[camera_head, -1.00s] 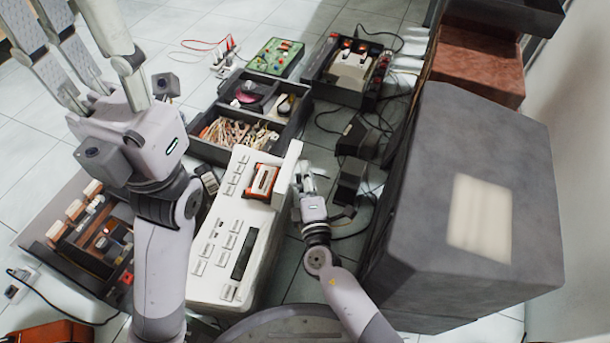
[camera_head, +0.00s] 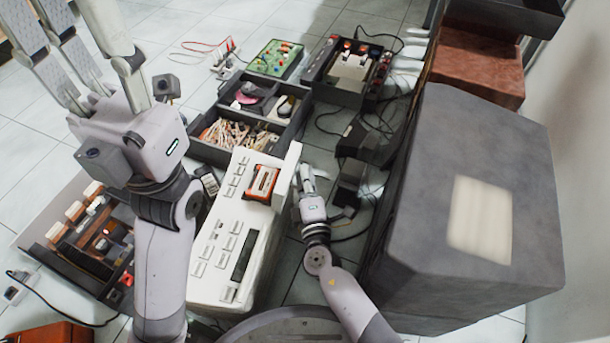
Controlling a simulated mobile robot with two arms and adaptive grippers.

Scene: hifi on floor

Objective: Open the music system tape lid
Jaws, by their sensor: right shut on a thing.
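The music system (camera_head: 222,262) is a long white unit with rows of buttons, lying on the floor. Its tape lid (camera_head: 287,171) is a white panel standing up along the right side of the tape bay. An orange and white cassette (camera_head: 262,183) shows in the uncovered bay. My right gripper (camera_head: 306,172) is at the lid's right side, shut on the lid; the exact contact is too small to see. My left gripper (camera_head: 78,25) is raised at the upper left, away from the lid. Its fingers are spread and empty, with the tips near the top edge.
A large grey box (camera_head: 470,200) stands right of my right arm. A black tray of small parts (camera_head: 250,140), a green board (camera_head: 275,57) and a black device (camera_head: 350,72) lie behind. An open device (camera_head: 85,235) is at left. Cables lie on the floor at right.

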